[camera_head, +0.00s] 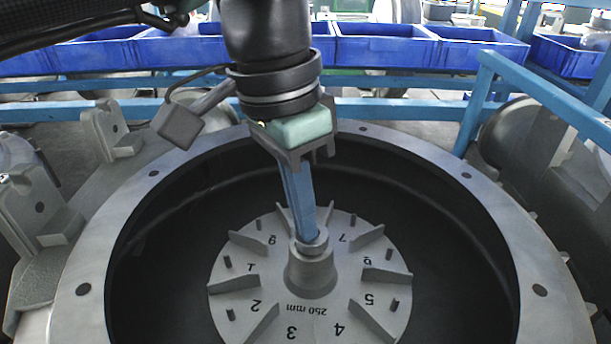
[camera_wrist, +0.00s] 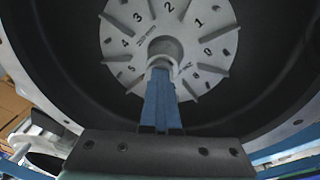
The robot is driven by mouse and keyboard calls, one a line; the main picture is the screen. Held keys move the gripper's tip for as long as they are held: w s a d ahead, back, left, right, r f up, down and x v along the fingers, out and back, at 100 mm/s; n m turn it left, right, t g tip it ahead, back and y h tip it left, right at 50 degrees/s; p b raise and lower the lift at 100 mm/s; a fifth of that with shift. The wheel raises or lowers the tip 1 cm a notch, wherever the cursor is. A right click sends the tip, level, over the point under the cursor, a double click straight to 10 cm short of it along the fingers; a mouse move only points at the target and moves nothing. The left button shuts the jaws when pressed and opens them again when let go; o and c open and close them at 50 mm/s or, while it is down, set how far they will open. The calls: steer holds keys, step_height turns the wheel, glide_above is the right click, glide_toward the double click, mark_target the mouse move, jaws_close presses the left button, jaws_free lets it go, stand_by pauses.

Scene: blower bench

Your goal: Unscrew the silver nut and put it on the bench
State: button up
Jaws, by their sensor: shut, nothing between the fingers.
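The impeller (camera_head: 240,285) is a round grey disc with raised vanes, short pegs and printed numbers, and it also shows in the wrist view (camera_wrist: 125,45). Its hub (camera_head: 311,275) rises at the centre. A small silver ring, seemingly the silver nut (camera_head: 313,252), sits on top of the hub; it shows in the wrist view (camera_wrist: 160,62) too. My gripper (camera_head: 308,239) points down with its blue fingers together and empty. The fingertips are at the ring's top opening and hide part of it. I cannot tell whether they touch it or reach inside it.
A round housing with a wide flanged rim (camera_head: 480,205) and dark inner wall encloses the impeller. Grey metal brackets (camera_head: 105,130) stand at the left. Blue rails (camera_head: 400,108) and blue bins (camera_head: 385,50) lie behind. The space around the hub inside the housing is open.

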steer(key=m, duration=0.2)
steer(key=m+y+p, duration=0.1)
steer(key=m, duration=0.1)
steer(key=r+m, duration=0.1)
steer(key=m, duration=0.2)
steer(key=shift+d+r+y+p, duration=0.1)
steer(key=shift+d+y+p, duration=0.25)
steer(key=shift+y, duration=0.05)
steer(key=m, duration=0.2)
steer(key=m+p, duration=0.1)
steer(key=m, duration=0.2)
steer(key=shift+w+d+m, duration=0.15)
steer(key=shift+w+m, duration=0.15)
steer(key=shift+w, duration=0.05)
steer(key=m+p, duration=0.1)
steer(key=m, duration=0.1)
steer(key=shift+w+m, duration=0.15)
steer(key=shift+m, duration=0.15)
steer(key=m+p, duration=0.1)
steer(key=m, duration=0.3)
steer(key=shift+r, duration=0.1)
steer(key=m, duration=0.5)
steer(key=shift+a+m+p, duration=0.2)
steer(key=shift+m+p, duration=0.2)
jaws_close()
